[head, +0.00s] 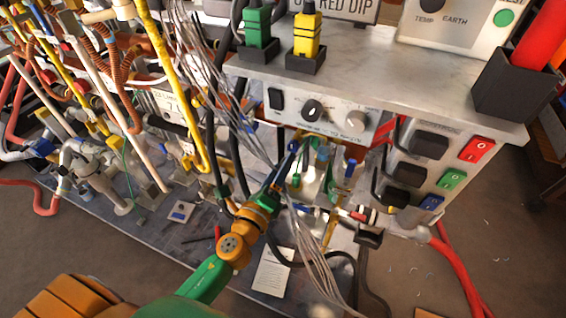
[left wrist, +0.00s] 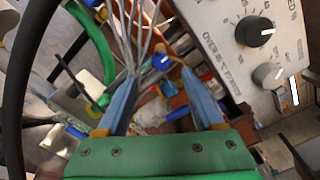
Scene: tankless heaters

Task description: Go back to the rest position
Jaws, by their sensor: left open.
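My left gripper (head: 296,152) reaches in from the bottom of the head view on my green and orange arm. Its fingers are just below the front of a metal control box, among cables and small parts. The left wrist view shows the two blue fingers of the left gripper (left wrist: 162,78) spread apart, with nothing clearly held between them. Grey wires (left wrist: 142,35) and a small blue part (left wrist: 162,62) show between or beyond the fingertips; I cannot tell whether they touch. My right gripper is not in view.
The control panel (head: 335,119) with knobs is close above the gripper. A red switch (head: 477,149) and a green switch (head: 452,180) are to its right. Grey wires (head: 235,110) and black hoses crowd the left side. Bare floor (head: 480,255) lies at lower right.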

